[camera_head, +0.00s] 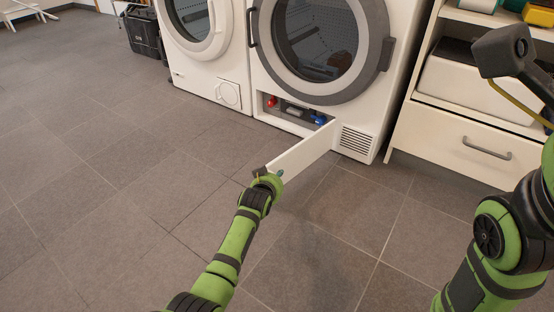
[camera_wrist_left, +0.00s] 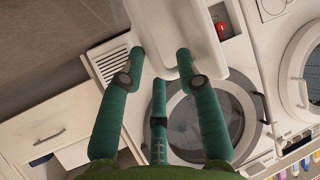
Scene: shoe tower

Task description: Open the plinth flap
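The plinth flap (camera_head: 302,150) is a white panel at the base of the right-hand white machine (camera_head: 345,88). It stands swung out from the plinth opening (camera_head: 285,108), its far end near the vent grille (camera_head: 357,140). A red knob (camera_head: 271,101) and a blue part (camera_head: 319,118) show inside. My left gripper (camera_head: 268,178) is at the flap's free end. In the left wrist view its teal fingers (camera_wrist_left: 160,56) are spread apart, with the flap (camera_wrist_left: 160,25) at their tips; contact cannot be told. My right arm is at the right edge; its gripper fingers are not visible.
A second white machine (camera_head: 207,55) stands to the left. A white drawer unit (camera_head: 455,146) stands to the right, close to my right arm. A black crate (camera_head: 144,32) is at the back. The tiled floor (camera_head: 100,170) at left and front is clear.

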